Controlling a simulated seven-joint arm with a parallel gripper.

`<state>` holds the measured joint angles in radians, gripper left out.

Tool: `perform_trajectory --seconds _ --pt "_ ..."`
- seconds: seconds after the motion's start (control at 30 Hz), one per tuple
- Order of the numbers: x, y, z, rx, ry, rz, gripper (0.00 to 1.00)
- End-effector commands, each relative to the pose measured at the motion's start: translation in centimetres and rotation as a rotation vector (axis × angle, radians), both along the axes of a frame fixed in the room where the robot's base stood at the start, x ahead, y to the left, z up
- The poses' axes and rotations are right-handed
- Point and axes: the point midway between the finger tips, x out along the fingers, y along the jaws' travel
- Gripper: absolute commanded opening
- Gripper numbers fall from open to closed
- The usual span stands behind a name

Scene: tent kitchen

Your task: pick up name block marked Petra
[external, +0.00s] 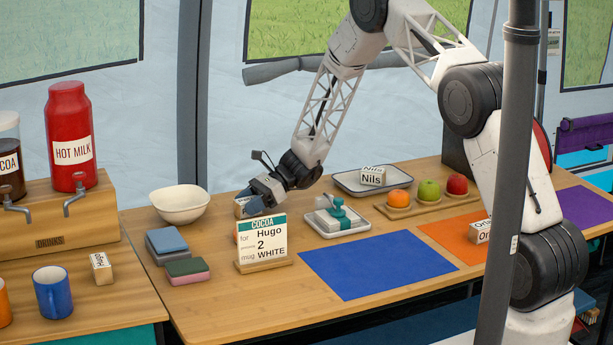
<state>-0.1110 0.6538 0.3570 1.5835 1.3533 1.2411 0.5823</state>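No block with a readable "Petra" label shows. My gripper (259,197) is low over the middle of the wooden table, behind the order card and right of the white bowl. A small pale wooden block (240,208) is at its fingers, partly covered by them, and its label cannot be read. I cannot tell whether the fingers are closed on it or only beside it. Other name blocks show: "Nils" (372,177) on a grey tray, one starting "Or" (479,232) partly hidden by the pole, and one (101,267) that seems to read "Hugo" at the left.
The order card (262,240) for Hugo stands close in front of my gripper. A white tray with a teal-handled item (336,220) and a fruit board (427,206) are right. The blue mat (378,264) is clear.

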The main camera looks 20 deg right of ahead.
Motion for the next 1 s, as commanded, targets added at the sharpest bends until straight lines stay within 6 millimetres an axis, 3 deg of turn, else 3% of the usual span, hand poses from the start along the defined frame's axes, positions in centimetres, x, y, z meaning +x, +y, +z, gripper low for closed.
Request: perform_trajectory --seconds 0.03,0.2,0.67,1.0 --pt "0.0 0.0 0.0 0.000 0.000 0.000 0.42" --pt "0.0 0.0 0.0 0.000 0.000 0.000 0.18" --pt "0.0 0.0 0.7 0.000 -0.001 0.000 0.18" --pt "-0.3 -0.1 3.7 0.000 0.000 -0.001 0.18"
